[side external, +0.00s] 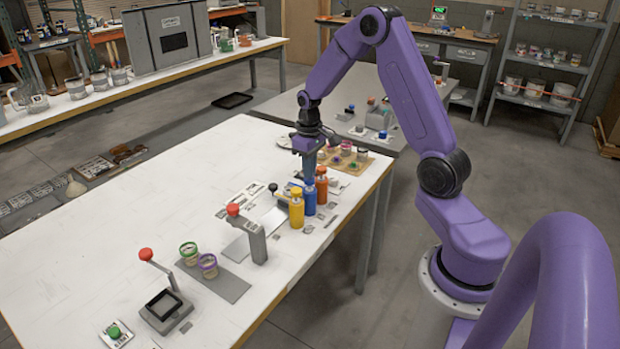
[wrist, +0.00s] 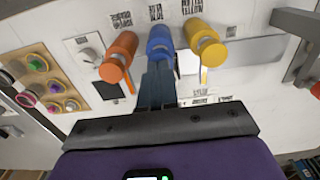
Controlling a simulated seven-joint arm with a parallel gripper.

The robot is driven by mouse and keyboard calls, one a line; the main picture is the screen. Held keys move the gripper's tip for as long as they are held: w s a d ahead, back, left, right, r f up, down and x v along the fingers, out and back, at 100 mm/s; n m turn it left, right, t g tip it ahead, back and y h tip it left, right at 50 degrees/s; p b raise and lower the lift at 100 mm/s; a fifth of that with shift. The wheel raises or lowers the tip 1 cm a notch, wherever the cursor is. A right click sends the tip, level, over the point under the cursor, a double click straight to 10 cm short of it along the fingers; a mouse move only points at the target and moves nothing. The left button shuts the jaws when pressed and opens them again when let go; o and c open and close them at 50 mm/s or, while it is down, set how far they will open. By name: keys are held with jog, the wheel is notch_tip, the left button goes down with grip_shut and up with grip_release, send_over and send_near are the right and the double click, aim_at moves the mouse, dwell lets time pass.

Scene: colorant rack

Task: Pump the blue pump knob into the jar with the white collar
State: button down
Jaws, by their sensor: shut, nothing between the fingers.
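The blue pump bottle (side external: 309,203) stands upright between the yellow and orange ones. In the wrist view its blue pump top (wrist: 159,40) lies just beyond my fingertips. My gripper (side external: 308,178) points down directly over the blue pump, its fingers together and empty; the fingers also show in the wrist view (wrist: 158,70). Several small jars stand on a wooden tray (wrist: 22,70). I cannot make out for certain which jar has the white collar.
The yellow bottle (side external: 296,211) and orange bottle (side external: 321,188) stand close on either side of the blue one. A grey post with a red knob (side external: 234,210) stands nearby. Green-collared (side external: 189,254) and purple-collared (side external: 208,267) jars stand towards the table's front.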

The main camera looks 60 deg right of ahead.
jog(key=shift+f, duration=1.1)
jog(key=shift+r, duration=1.4)
jog(key=shift+r, duration=0.1)
jog(key=shift+r, duration=1.9)
